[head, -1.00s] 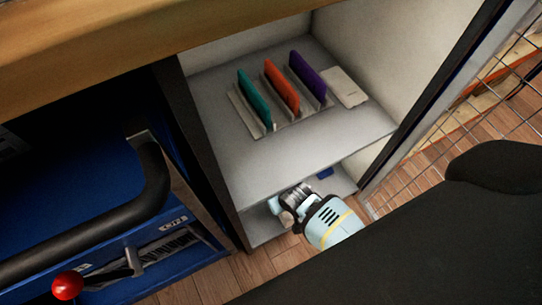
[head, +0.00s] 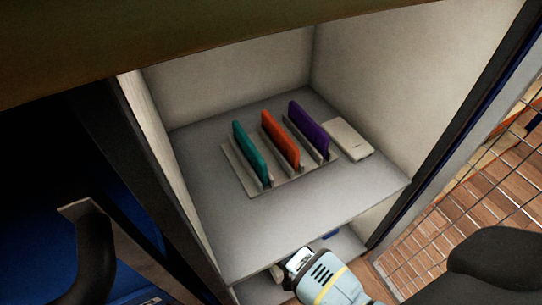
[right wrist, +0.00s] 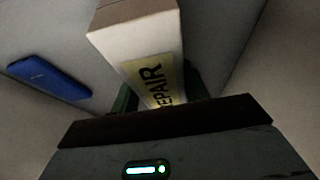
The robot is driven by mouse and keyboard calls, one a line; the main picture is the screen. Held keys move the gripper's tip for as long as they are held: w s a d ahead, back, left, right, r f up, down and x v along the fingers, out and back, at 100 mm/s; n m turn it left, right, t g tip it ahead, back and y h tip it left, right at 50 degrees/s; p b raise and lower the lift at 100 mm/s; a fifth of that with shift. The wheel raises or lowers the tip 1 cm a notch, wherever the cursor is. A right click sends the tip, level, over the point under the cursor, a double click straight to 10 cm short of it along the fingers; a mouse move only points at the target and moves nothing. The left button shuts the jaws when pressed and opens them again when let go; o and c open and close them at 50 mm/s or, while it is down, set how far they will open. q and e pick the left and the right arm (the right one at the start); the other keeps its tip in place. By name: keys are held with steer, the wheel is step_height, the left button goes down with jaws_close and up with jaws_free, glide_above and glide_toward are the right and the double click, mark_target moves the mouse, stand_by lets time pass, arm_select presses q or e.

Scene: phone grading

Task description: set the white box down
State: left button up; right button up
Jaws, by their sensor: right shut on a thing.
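The white box (right wrist: 137,42) has a yellow label reading "REPAIR" and fills the top middle of the right wrist view. My right gripper (right wrist: 160,94) is shut on it, with dark green fingers on both sides. Whether the box touches the surface below cannot be told. In the head view my right gripper (head: 300,262) is at the front of the lower shelf (head: 345,246), partly under the upper shelf's front edge. The box cannot be made out clearly there. My left gripper is not in view.
A blue phone (right wrist: 48,78) lies left of the box; it shows partly in the head view. The upper shelf (head: 225,240) holds a rack (head: 238,172) with teal (head: 251,153), orange (head: 280,139) and purple (head: 308,130) phones. A flat white slab (head: 348,138) lies beside it. Cabinet walls flank both shelves.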

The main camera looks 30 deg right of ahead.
steer(key=shift+f, duration=0.15)
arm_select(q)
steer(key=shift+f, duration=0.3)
arm_select(e)
steer(key=shift+w+f, duration=0.1)
steer(key=shift+f, duration=0.2)
steer(key=o, duration=1.2)
